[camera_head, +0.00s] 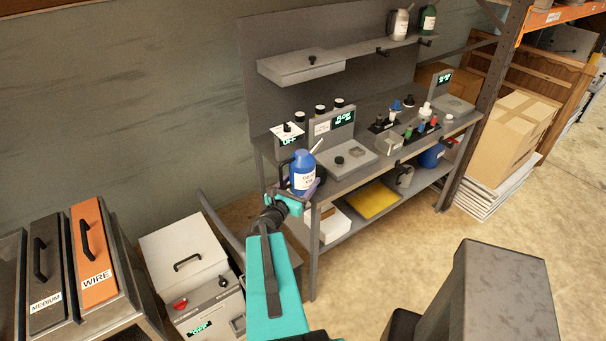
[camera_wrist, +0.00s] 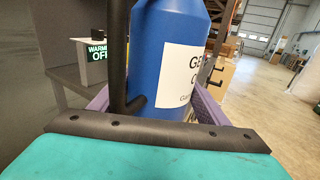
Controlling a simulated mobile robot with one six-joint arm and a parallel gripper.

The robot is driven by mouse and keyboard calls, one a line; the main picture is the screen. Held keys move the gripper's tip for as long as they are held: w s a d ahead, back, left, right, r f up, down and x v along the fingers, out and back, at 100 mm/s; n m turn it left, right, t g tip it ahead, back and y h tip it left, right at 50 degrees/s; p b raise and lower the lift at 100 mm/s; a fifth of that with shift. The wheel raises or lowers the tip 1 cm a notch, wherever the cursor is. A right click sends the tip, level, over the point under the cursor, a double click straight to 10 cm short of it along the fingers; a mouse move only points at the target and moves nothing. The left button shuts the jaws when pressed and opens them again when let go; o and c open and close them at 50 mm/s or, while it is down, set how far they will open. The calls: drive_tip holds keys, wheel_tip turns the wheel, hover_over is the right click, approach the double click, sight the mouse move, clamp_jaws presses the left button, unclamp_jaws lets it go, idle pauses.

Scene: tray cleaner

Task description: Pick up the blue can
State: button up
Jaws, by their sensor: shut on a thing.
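The blue can (camera_head: 302,174) has a white label and a dark handle, and stands upright in my gripper at the left end of the workbench. My gripper (camera_head: 303,188) is shut on the can, with its purple fingers on either side of it. In the wrist view the blue can (camera_wrist: 168,62) fills the middle, with its black handle at the left and part of its label showing. The purple fingers (camera_wrist: 155,108) show on both sides of it. The can's top is cut off in the wrist view. Its base is hidden behind my gripper.
The grey workbench (camera_head: 340,182) holds several devices and small bottles. A shelf (camera_head: 300,68) above carries a grey can and a green can (camera_head: 428,19). Open floor lies at right.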

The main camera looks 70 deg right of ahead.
drive_tip(key=shift+a+r+p, duration=0.2)
drive_tip(key=shift+a+p, duration=0.15)
idle(0.9)
